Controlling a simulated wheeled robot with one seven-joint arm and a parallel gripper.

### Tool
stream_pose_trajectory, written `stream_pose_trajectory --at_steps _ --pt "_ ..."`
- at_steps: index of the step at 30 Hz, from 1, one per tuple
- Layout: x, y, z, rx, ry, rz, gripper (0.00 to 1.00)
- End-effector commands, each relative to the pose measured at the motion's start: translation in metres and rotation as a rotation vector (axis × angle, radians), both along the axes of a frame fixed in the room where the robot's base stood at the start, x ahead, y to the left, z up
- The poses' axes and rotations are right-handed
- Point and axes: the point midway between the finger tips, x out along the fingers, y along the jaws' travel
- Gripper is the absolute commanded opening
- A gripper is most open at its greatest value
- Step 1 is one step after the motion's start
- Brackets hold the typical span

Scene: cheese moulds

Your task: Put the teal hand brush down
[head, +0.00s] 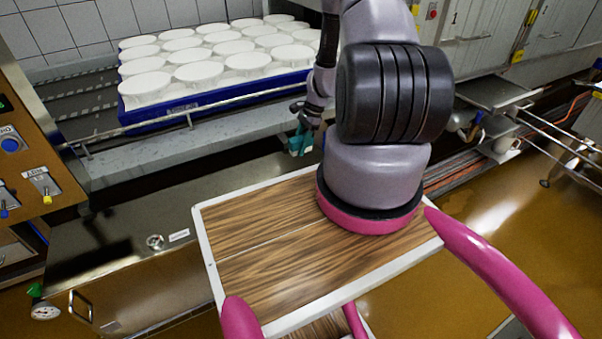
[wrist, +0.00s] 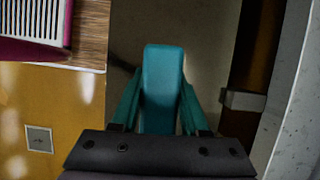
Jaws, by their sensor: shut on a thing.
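The teal hand brush (wrist: 163,75) shows in the wrist view as a long teal block between the two fingers of my gripper (wrist: 160,105). My gripper is shut on it. The brush points away from the wrist over a dark gap or surface; whether it touches anything there cannot be told. In the head view my gripper (head: 300,143) is beyond the bulk of my arm, in front of the mould table. Only a small teal patch shows there, too small to part the brush from the fingers.
A blue tray (head: 215,98) full of white round moulds (head: 190,72) stands behind my gripper on a grey metal table (head: 150,143). A steel machine top (head: 115,210) lies at the left. Wet ochre floor (head: 500,215) is open at the right, with metal rails and cabinets behind.

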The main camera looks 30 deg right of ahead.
Motion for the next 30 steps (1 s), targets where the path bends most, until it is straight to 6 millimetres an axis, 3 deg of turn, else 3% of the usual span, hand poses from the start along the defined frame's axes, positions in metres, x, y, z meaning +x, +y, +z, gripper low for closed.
stream_pose_trajectory --at_steps 9,17,22,30 --pt "-0.004 -0.002 -0.049 0.002 0.0 -0.037 0.0" --pt "-0.003 -0.002 -0.071 0.001 -0.001 -0.034 0.0" --pt "-0.003 -0.002 -0.097 0.002 0.0 -0.035 0.0" --pt "-0.003 -0.002 -0.101 0.0 -0.002 -0.033 0.0"
